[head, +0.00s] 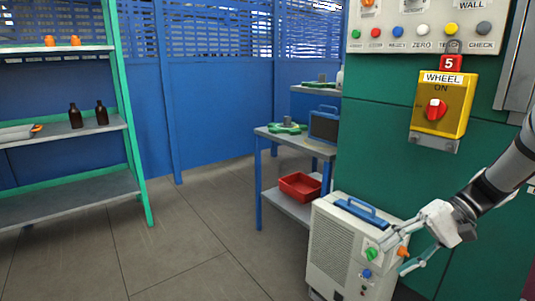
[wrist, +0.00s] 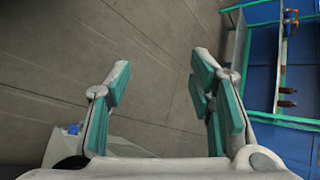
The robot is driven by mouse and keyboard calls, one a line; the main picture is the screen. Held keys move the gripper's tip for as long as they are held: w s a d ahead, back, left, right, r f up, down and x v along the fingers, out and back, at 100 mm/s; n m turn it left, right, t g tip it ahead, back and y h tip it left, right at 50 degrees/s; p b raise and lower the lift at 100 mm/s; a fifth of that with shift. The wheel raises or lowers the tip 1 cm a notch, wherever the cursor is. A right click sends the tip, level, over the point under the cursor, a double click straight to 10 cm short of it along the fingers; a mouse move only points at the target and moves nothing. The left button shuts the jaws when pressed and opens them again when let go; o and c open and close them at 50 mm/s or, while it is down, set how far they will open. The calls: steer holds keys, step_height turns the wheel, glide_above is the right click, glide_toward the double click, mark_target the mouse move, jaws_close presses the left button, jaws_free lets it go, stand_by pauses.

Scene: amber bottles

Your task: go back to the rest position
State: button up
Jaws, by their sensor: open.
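My gripper (head: 402,254) is at the lower right of the head view, open, in front of the right side of a cream box-shaped unit with knobs (head: 345,240). I cannot tell whether a fingertip touches the unit. In the wrist view my gripper (wrist: 158,85) has its two fingers spread wide, with only grey floor between them. Two dark amber bottles (head: 75,116) (head: 102,113) stand upright on the middle shelf at the left of the head view.
A green wall panel (head: 385,130) with a yellow switch box (head: 440,104) is close behind my arm. A grey table (head: 270,134) and a red bin (head: 300,188) stand beyond the unit. A green-framed shelf rack (head: 130,130) stands left. The floor between is clear.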

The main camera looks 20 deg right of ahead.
steer(key=s+a+r+n+g+h, duration=0.2)
steer(key=s+a+r+h, duration=0.15)
steer(key=a, duration=0.45)
steer(key=s+a+r+n+g+h, duration=0.1)
steer(key=s+a+r+g+h, duration=0.1)
steer(key=s+a+r, duration=0.45)
steer(key=s+a+f+n+t+h, duration=0.25)
steer(key=s+a+h, duration=0.3)
steer(key=s, duration=0.65)
step_height(320, 180, up, 36)
steer(key=t+p, duration=0.4)
steer(key=p, duration=2.9)
steer(key=shift+f+n+y+p, duration=0.25)
steer(key=shift+n+y+p, duration=0.1)
steer(key=shift+n, duration=0.1)
